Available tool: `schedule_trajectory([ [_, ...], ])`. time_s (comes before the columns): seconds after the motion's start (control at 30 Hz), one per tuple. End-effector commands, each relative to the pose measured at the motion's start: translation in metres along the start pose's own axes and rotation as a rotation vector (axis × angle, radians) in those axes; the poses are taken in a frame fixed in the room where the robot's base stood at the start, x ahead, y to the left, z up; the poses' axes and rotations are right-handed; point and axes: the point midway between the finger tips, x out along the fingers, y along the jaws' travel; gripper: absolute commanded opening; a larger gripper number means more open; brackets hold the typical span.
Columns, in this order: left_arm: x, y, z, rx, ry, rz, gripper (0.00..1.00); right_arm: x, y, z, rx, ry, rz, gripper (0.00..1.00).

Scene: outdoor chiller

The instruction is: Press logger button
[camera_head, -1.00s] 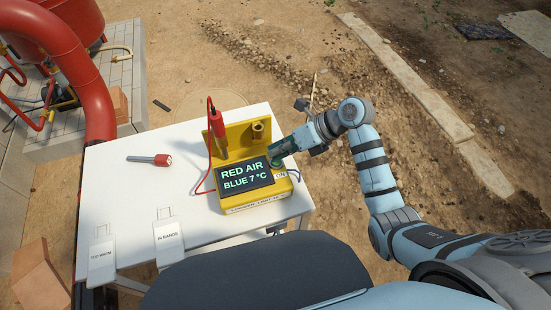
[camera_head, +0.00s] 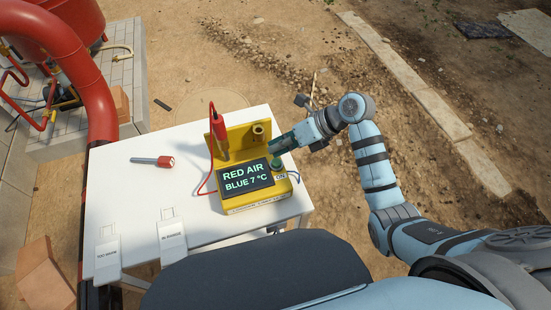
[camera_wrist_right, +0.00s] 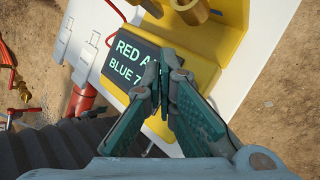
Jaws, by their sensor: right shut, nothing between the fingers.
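The yellow logger (camera_head: 258,203) stands on the white table. Its dark screen (camera_head: 246,179) reads "RED AIR BLUE 7 °C" in green and also shows in the right wrist view (camera_wrist_right: 124,66). A small green button (camera_head: 277,165) is on its right side, above an "ON" label. My right gripper (camera_head: 274,148) is shut and empty, its fingertips just beyond the button in the head view; any gap or contact is hard to judge. In the right wrist view its closed fingertips (camera_wrist_right: 161,85) are over the logger beside the screen, and the button is not clearly visible. My left gripper is out of view.
A red probe (camera_head: 220,128) with a red cable stands upright at the logger's back, beside a brass socket (camera_head: 258,131). A red-ended probe (camera_head: 155,161) lies on the white table (camera_head: 130,190). Two white tags (camera_head: 172,238) (camera_head: 108,256) lie at the front left.

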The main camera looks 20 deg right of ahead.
Motion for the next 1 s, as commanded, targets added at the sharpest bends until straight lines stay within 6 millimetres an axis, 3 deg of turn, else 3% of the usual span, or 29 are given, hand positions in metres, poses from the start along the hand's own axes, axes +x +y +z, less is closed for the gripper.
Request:
schedule_trajectory([
  [0.03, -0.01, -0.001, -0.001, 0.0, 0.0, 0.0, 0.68, -0.008, 0.005, 0.006, -0.001, 0.0, 0.0, 0.0],
  [0.33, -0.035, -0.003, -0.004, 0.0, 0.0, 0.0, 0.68, -0.028, 0.02, 0.021, -0.001, -0.001, 0.0, 0.0],
  [1.0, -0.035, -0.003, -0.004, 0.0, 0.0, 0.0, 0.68, -0.028, 0.02, 0.02, 0.0, 0.0, 0.0, 0.0],
])
